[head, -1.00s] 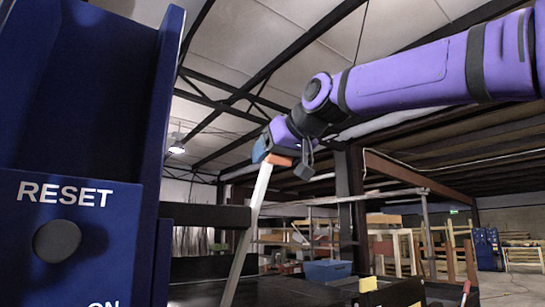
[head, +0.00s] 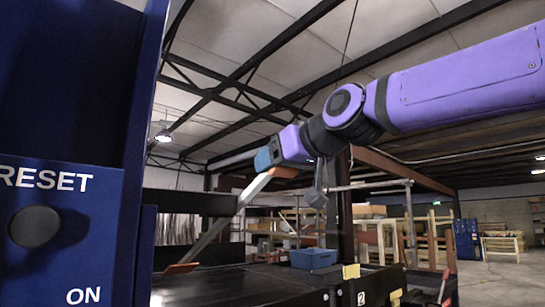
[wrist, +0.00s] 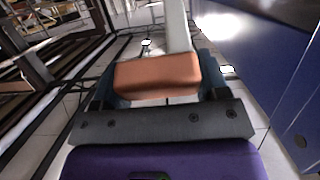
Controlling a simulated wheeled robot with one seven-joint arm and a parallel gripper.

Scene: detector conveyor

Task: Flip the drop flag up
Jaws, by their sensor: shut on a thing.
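The drop flag is a long pale grey bar (head: 218,224) with an orange grip at its upper end. In the head view it leans up and to the right at a slant, its lower end near the conveyor. My gripper (head: 268,160) is at its upper end, with blue fingers. In the wrist view the orange grip (wrist: 157,78) sits between the two fingers, and my gripper is shut on it. The grey bar (wrist: 178,28) runs away from the grip there. The bar's pivot is not clear to see.
A blue cabinet with a RESET button (head: 34,227) and an ON label stands close on the left. The black conveyor (head: 225,287) lies below, with a blue bin (head: 313,258) behind it. The space above my gripper is open up to the roof beams.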

